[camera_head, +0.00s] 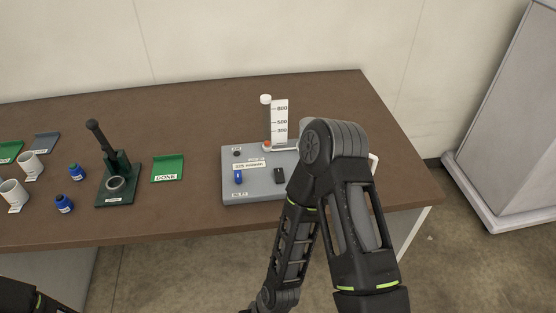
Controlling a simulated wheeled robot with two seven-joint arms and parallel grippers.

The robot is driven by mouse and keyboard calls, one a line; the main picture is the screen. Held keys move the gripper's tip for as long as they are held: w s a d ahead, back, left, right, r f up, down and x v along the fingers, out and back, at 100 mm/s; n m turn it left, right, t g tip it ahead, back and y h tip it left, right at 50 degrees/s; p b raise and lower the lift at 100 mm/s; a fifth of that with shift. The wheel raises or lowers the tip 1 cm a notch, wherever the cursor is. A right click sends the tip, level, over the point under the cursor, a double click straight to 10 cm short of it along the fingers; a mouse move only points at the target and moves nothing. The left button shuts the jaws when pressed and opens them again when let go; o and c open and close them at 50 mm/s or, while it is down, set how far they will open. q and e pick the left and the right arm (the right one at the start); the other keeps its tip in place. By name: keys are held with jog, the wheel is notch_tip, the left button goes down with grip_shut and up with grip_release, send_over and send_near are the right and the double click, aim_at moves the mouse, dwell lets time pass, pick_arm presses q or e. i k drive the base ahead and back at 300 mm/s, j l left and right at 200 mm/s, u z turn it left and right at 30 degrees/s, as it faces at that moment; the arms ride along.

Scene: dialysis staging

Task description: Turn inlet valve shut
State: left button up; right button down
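A grey valve panel (258,190) lies on the brown table, right of the middle. A small blue valve handle (238,177) stands on its left part, above a small white label (239,194) too small to read surely. A black handle (279,176) sits to its right. I cannot tell for sure which handle is the inlet valve. My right arm rises in front of the panel and hides its right part. Its forearm runs down to the bottom edge, and the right gripper is out of view. Only a bit of my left arm shows at bottom left, without its gripper.
A clear cylinder (266,120) with a white scale (280,122) stands at the panel's back. Left are a green DONE mat (168,168), a dark green press (118,185), blue-capped vials (64,204) and white cups (31,164). Bare table lies between mat and panel.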

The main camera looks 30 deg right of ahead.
aim_at(237, 173)
jog(key=j+z, duration=0.15)
jog(key=z, duration=0.3)
jog(key=k+j+z, duration=0.1)
jog(key=z, duration=0.4)
jog(key=j+z, duration=0.1)
jog(key=z, duration=0.35)
jog(key=k+z, duration=0.15)
jog(key=z, duration=0.35)
